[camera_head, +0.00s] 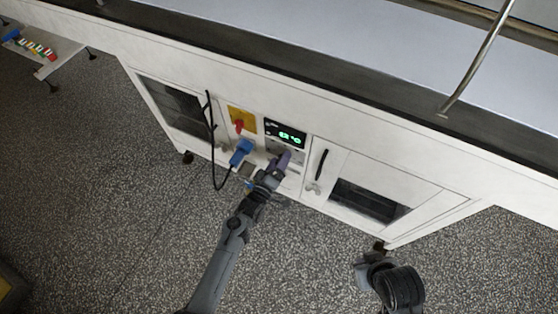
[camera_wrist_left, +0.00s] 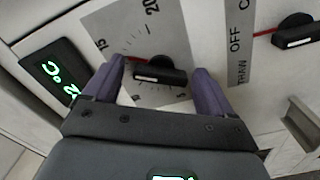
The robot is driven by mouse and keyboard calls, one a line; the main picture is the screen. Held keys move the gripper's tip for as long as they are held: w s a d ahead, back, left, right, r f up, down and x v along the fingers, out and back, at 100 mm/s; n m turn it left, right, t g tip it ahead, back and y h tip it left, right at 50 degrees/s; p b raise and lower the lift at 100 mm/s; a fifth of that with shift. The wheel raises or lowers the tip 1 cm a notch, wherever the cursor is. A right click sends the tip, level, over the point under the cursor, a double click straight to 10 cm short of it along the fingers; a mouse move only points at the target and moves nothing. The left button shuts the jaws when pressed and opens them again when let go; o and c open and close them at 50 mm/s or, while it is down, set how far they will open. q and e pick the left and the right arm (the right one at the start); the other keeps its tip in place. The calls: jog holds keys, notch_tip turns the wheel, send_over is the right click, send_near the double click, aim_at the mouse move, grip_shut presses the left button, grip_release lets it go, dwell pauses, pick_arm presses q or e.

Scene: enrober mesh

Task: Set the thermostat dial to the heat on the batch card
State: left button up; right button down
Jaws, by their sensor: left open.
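The thermostat dial is a black knob (camera_wrist_left: 162,74) on a pale square scale plate (camera_wrist_left: 146,24) in the left wrist view. The numbers 15 and 20 show on the scale, and a red pointer mark lies on the knob's left, toward the 15 side. My left gripper (camera_wrist_left: 159,68) is open, with its purple fingers on either side of the knob; contact cannot be told. In the head view my left gripper (camera_head: 281,163) is at the cabinet front, covering the dial. I cannot make out a batch card. My right arm's end (camera_head: 390,284) is low at the right, its fingers not clear.
A display (camera_head: 287,134) with green digits sits above the dial; it also shows in the wrist view (camera_wrist_left: 55,76). A second black knob (camera_wrist_left: 296,31) has OFF and THAW markings. A red switch on a yellow plate (camera_head: 242,114), a blue plug (camera_head: 241,151) and a black cable are left of my gripper.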

pick_arm(q)
jog(key=p+v, duration=0.4)
jog(key=v, duration=0.6)
jog(key=shift+s, duration=0.25)
jog(key=shift+s+a+p, duration=0.1)
jog(key=shift+p, duration=0.2)
